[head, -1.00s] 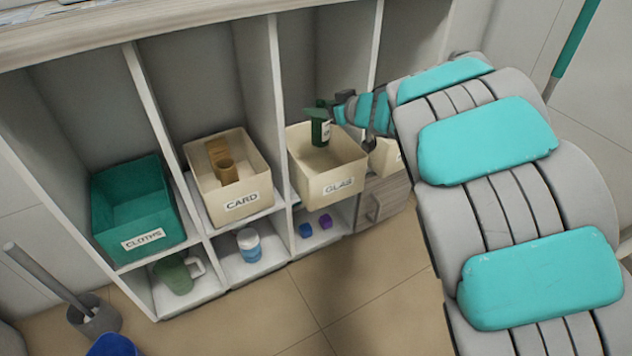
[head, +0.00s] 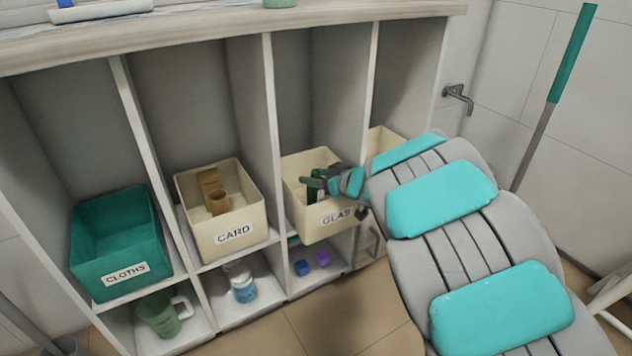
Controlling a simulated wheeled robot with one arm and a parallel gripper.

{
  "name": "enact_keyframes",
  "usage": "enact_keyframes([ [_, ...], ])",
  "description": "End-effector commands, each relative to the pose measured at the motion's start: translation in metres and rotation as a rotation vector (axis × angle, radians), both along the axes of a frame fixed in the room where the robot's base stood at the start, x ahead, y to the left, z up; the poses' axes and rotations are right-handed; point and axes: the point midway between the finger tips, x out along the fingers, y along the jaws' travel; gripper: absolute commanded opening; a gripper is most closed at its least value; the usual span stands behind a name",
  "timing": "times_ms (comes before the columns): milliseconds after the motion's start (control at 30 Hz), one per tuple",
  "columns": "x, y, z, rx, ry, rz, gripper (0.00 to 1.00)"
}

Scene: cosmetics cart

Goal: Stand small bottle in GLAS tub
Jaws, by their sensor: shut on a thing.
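The cream tub (head: 331,226) labelled GLAS stands in an upper cubby right of the middle. My gripper (head: 314,183) reaches over its right side and is down at the tub opening. It is shut on the small dark green bottle (head: 312,197), which has a pale label. The bottle is roughly upright with its lower part inside the tub. My fingers hide part of it, and I cannot tell whether its base touches the tub floor.
The CARD tub (head: 231,216) with brown card pieces and the teal CLOTHS tub (head: 122,269) stand to the left. Upright dividers separate the cubbies. Below are a green jug (head: 160,316), a blue-white container (head: 242,287) and two small blocks. Another cream tub (head: 383,140) is partly behind my arm.

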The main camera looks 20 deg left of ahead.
Motion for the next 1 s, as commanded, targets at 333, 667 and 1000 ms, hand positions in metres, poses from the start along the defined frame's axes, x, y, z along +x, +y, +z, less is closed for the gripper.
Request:
enact_keyframes([
  [333, 0.0002, 0.0, -0.0035, 0.001, -0.001, 0.0, 0.0],
  [667, 0.0003, 0.0001, -0.0039, 0.0, -0.002, -0.001, 0.88],
  [1000, -0.0018, -0.0044, 0.0012, 0.0, -0.002, -0.001, 0.88],
])
